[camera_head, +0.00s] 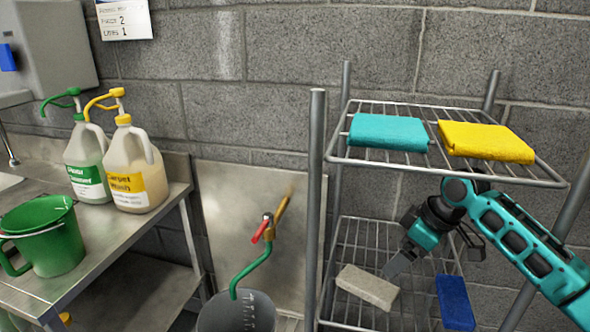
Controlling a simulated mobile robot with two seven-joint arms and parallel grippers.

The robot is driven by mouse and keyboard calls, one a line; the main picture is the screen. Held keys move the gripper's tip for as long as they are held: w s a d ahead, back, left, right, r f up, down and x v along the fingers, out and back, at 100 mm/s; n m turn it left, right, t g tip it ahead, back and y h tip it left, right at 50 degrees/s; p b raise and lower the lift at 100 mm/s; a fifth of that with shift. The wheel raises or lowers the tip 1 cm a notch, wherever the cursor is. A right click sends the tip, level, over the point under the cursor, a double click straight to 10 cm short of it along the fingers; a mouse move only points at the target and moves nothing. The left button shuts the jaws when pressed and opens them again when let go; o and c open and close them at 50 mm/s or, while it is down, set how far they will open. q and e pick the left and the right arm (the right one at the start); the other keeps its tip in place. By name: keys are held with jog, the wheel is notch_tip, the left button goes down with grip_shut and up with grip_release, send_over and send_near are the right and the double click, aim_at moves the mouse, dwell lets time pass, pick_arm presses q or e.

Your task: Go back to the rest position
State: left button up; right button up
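My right arm comes in from the right, and its gripper (398,264) reaches down to the lower wire shelf. Its grey tip is close to the upper right end of a beige pad (367,287); I cannot tell whether they touch. Only one finger shows clearly, so open or shut is unclear. A blue pad (455,302) lies to the right on the same shelf. A teal pad (388,132) and a yellow pad (486,141) lie side by side on the upper shelf (345,157). My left gripper is not in view.
Metal rack posts (315,200) stand around the shelves, close to my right arm. A grey bucket (242,312) stands below a green hose (249,265). On the left, a steel table (110,238) holds a green jug (48,240) and two pump bottles (134,165).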

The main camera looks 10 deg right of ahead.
jog(key=shift+g, duration=0.3)
jog(key=s+a+f, duration=0.1)
jog(key=f, duration=0.1)
jog(key=s+a+f, duration=0.3)
jog(key=a+f, duration=0.1)
jog(key=shift+s+a, duration=0.15)
jog(key=shift+s, duration=0.15)
jog(key=s+a+f, duration=0.5)
jog(key=s+a, duration=0.1)
jog(key=s, duration=0.2)
jog(key=s+m+h, duration=0.3)
jog(key=s+m, duration=0.3)
jog(key=s, duration=0.9)
jog(key=w+a+f+t+y, duration=0.2)
jog(key=w+f+t, duration=0.5)
jog(key=f+t, duration=0.1)
jog(key=shift+a+f, duration=0.15)
jog(key=shift+f, duration=0.15)
jog(key=shift+w, duration=0.1)
jog(key=shift+c, duration=0.3)
